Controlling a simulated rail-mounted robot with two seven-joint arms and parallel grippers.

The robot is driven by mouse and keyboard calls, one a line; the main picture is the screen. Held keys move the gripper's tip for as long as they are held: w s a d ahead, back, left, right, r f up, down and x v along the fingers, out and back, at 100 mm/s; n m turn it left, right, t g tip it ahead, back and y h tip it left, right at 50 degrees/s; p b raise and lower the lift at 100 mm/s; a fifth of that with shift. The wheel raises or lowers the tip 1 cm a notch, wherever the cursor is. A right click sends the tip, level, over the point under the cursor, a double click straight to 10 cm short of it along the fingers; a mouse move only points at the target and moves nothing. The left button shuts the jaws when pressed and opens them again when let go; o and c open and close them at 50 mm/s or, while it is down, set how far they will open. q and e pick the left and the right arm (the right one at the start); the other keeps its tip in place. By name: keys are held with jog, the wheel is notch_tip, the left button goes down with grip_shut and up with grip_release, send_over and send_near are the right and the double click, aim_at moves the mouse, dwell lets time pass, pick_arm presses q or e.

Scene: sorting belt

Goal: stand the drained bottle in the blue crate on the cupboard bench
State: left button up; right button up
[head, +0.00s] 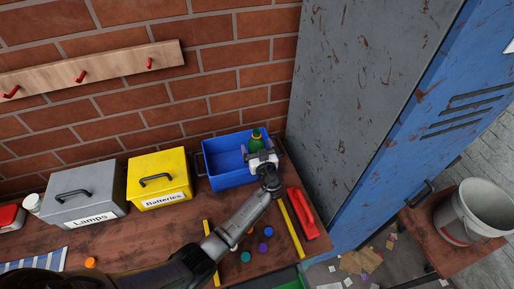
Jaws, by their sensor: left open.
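The blue crate (226,166) stands on the bench against the brick wall, left of the grey cupboard side. A green bottle (256,144) with an orange band shows upright at the crate's right end, its lower part hidden behind my gripper and perhaps the crate wall. My left gripper (262,158) is open, right in front of the bottle and over the crate's right part. I cannot tell whether its fingers touch the bottle. My right gripper is out of view.
A yellow Batteries box (158,172) and a grey Lamps box (85,190) stand left of the crate. A red tool (303,213), yellow strips and several coloured caps lie on the bench (180,236). A tall blue locker (410,130) bounds the right. A bucket (470,218) stands beyond.

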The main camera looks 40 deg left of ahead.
pick_arm(q)
jog(key=shift+r+p, duration=0.2)
jog(key=shift+p, duration=0.1)
jog(key=v, duration=1.2)
jog(key=shift+b, duration=0.4)
jog(key=shift+f, duration=0.15)
